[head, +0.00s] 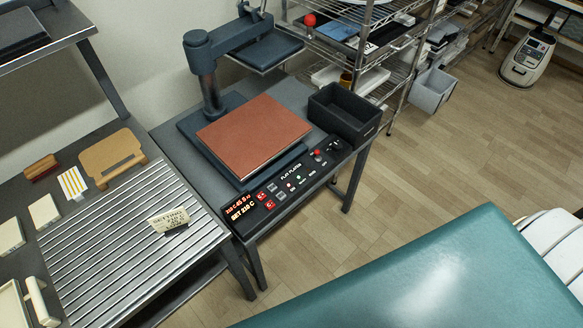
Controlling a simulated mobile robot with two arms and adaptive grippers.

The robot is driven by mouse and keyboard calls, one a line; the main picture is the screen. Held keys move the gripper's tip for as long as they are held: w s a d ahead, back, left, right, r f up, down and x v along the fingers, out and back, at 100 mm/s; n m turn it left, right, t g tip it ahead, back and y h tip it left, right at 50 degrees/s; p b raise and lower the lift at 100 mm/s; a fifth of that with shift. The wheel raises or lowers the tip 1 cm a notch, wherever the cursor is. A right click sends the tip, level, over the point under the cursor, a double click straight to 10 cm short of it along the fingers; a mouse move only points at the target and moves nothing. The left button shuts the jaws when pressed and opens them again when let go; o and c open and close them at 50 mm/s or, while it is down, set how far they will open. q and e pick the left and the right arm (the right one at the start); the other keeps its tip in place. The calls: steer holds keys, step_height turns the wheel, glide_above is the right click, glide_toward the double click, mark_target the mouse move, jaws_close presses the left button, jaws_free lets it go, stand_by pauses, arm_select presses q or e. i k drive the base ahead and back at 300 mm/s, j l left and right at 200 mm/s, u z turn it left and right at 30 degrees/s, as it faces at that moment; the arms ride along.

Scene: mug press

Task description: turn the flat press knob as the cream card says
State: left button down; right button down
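The flat press (207,85) stands on a dark grey table, its upper plate swung to the back right. A brown-red pad (254,134) covers its lower plate. Its black control panel (286,178) runs along the front right edge, labelled "FLAT PLATEN". A lit red display (240,202) is at the panel's near end; a line looks like "SET 230 C", though small. A dark round knob (335,147) seems to sit at the far end, near a red button (317,155). The cream card (170,219) stands tilted on the ribbed metal rack, headed "SETTING"; its figures are hard to read. Neither gripper shows.
A black open bin (343,112) stands beside the panel's far end. The ribbed rack (121,250) lies left of the press, with a tan board (112,156) and pale blocks around it. A teal padded surface (440,285) fills the lower right. Wooden floor between is clear.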

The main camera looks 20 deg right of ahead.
mark_target(337, 147)
steer(key=z, duration=1.15)
steer(key=k+u, duration=0.15)
steer(key=u, duration=0.3)
steer(key=k+u, duration=0.1)
steer(key=u, duration=0.35)
steer(key=k+j+u, duration=0.1)
steer(key=u, duration=0.3)
